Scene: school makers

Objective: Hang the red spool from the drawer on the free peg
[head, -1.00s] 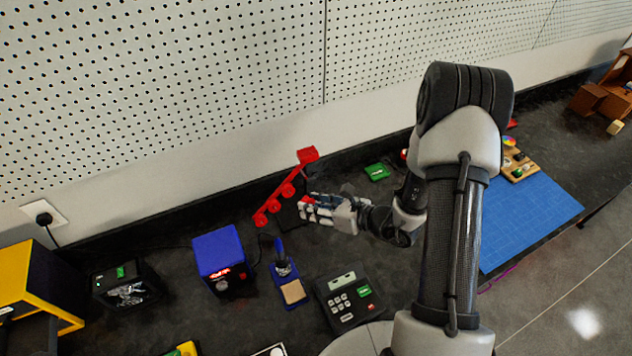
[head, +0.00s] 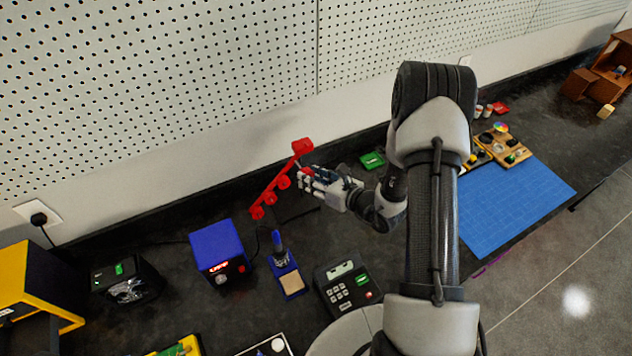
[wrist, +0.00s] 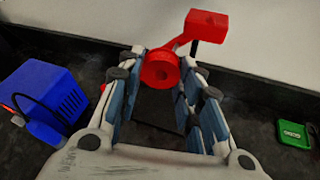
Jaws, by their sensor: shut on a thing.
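My gripper (wrist: 163,65) is shut on the red spool (wrist: 160,72), whose round face and centre hole show between the fingertips in the wrist view. In the head view only a small bit of red shows at my gripper (head: 308,177). A slanted red rack (head: 270,190) stands just left of the gripper, with several red round pieces along it and a red block at its upper end. In the wrist view the red rack (wrist: 206,25) shows behind the spool, mostly hidden by it. I cannot tell the free peg, or whether the spool touches the rack.
A blue box (head: 218,248), a soldering stand (head: 287,270) and a keypad device (head: 348,285) stand in front of the rack. A green box (head: 372,160) lies to the right. A wooden cabinet (head: 608,70) stands far right. The pegboard wall (head: 200,90) rises behind.

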